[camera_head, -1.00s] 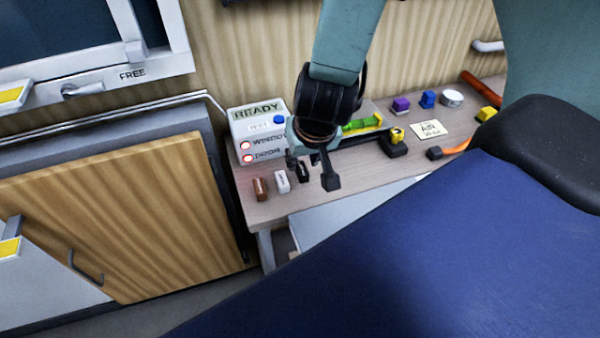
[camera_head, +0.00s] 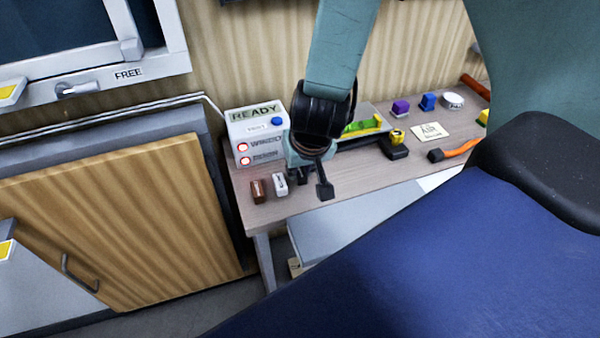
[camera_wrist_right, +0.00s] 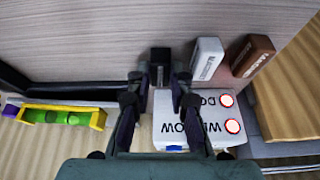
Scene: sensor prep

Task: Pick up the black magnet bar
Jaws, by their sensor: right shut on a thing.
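The black magnet bar (camera_wrist_right: 160,60) shows in the right wrist view as a small dark block between my two fingertips, over the wooden bench top. My right gripper (camera_wrist_right: 160,77) is shut on it. In the head view my right gripper (camera_head: 311,182) is low over the front part of the bench, just right of the white bar (camera_head: 280,184). There the fingers and wrist hide most of the black bar. I cannot tell whether it still touches the bench. My left gripper is not in view.
A brown bar (camera_head: 257,190) stands left of the white one. A READY box (camera_head: 257,135) stands behind. A yellow-green level (camera_head: 362,127), a yellow-and-black item (camera_head: 397,143) and an AIR note (camera_head: 431,131) lie to the right. The bench's front edge is close.

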